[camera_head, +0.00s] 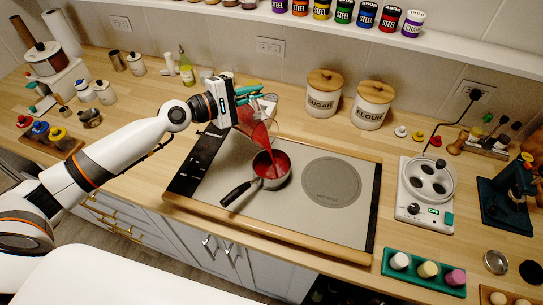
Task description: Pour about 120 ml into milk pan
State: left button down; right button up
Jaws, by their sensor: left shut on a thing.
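The milk pan (271,167) is a small metal saucepan with a dark handle pointing to the lower left. It sits on the cooktop (290,214) and has red liquid inside. My left gripper (246,96) is above and to the left of the pan, shut on a see-through jug (259,131) of red liquid. The jug is tilted with its mouth down towards the pan, and a red stream runs from it into the pan. The gripper's teal fingers hide part of the jug's upper side. I cannot read the liquid level. My right gripper is not in view.
A round grey hot plate (331,182) to the right of the pan is bare. Sugar (323,96) and flour (372,106) canisters stand behind the cooktop. A white appliance (425,190) stands to the right. A green tray (424,273) with several small jars lies at the front right.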

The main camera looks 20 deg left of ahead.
pick_arm(q)
jog(key=w+a+f+n+b, duration=0.1)
jog(key=b, duration=0.2)
jog(key=w+a+f+n+b, duration=0.1)
jog(key=a+f+n+b, duration=0.1)
jog(key=b, duration=0.1)
jog(key=shift+w+a+f+h, duration=0.2)
jog(key=shift+w+f+h, duration=0.05)
jog(key=shift+w+h, duration=0.05)
jog(key=shift+w+a+f+n+g, duration=0.1)
jog(key=shift+w+a+n+g, duration=0.1)
jog(key=shift+a+n+g, duration=0.15)
jog(key=shift+w+f+n+b, duration=0.1)
jog(key=shift+f+n+b, duration=0.25)
jog(key=shift+f, duration=0.05)
jog(key=shift+w+a+r+n+p, duration=0.1)
jog(key=shift+a+r+n+p, duration=0.1)
jog(key=shift+n+p, duration=0.15)
jog(key=shift+f, duration=0.15)
dwell(0.6)
